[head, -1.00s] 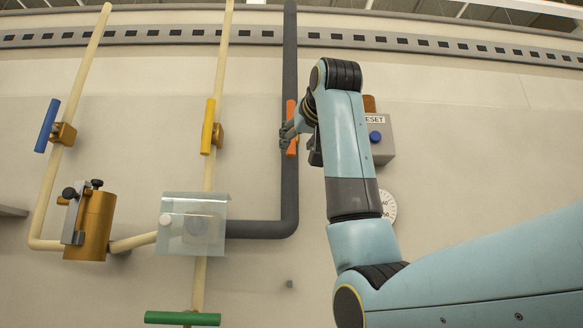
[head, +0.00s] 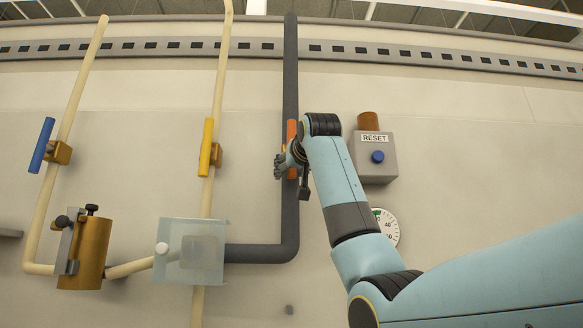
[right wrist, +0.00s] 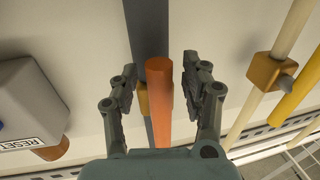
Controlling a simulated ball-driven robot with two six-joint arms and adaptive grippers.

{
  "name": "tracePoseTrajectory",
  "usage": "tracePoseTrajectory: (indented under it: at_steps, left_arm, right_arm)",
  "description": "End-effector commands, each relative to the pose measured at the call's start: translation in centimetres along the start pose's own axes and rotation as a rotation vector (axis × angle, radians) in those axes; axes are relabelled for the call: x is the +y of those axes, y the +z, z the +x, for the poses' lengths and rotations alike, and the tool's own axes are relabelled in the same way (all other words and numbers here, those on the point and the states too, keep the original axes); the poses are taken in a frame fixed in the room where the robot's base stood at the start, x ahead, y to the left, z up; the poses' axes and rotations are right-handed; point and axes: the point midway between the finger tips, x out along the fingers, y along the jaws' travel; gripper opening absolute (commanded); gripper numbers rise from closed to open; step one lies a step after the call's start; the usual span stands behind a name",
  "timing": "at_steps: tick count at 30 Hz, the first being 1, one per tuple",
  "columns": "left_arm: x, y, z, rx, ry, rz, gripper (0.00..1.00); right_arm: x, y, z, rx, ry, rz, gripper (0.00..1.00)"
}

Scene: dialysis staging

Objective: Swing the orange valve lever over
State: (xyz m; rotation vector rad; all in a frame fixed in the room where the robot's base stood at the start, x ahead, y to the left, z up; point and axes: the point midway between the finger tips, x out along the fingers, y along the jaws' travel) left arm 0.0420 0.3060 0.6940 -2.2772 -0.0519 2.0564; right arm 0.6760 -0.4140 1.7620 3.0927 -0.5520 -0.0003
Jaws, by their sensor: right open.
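The orange valve lever (head: 291,131) is upright, in line with the dark grey vertical pipe (head: 290,60) on the wall. My right gripper (head: 281,166) is at the lever's lower part in the head view and hides some of it. In the right wrist view the orange lever (right wrist: 159,100) stands between the two open fingers of my right gripper (right wrist: 160,72), with a gap on both sides. A brass valve body (right wrist: 142,98) shows behind the lever. My left gripper is not in view.
Right of the lever are a grey RESET box (head: 375,165) with a blue button and a round gauge (head: 386,226). Left are a yellow lever (head: 206,147), a blue lever (head: 41,145), a brass canister (head: 92,255) and a clear cover (head: 190,252).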

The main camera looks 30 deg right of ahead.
Motion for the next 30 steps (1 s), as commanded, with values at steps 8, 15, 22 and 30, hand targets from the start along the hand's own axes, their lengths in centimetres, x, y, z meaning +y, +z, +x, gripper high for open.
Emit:
tracePoseTrajectory:
  at_steps: [8, 15, 22, 30]
  left_arm:
    - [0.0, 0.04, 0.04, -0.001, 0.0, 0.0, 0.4]
    - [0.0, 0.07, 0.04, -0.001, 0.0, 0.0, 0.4]
    - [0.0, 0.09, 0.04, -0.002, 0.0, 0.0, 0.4]
    - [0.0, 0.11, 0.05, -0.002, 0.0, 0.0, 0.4]
  right_arm:
    - [0.02, 0.03, -0.03, 0.0, 0.0, 0.0, 0.26]
    - [0.01, 0.01, -0.04, 0.0, 0.0, 0.0, 0.0]
    - [0.0, 0.01, -0.05, 0.0, 0.0, 0.0, 0.0]
    - [-0.02, 0.11, -0.04, -0.002, 0.0, 0.0, 0.0]
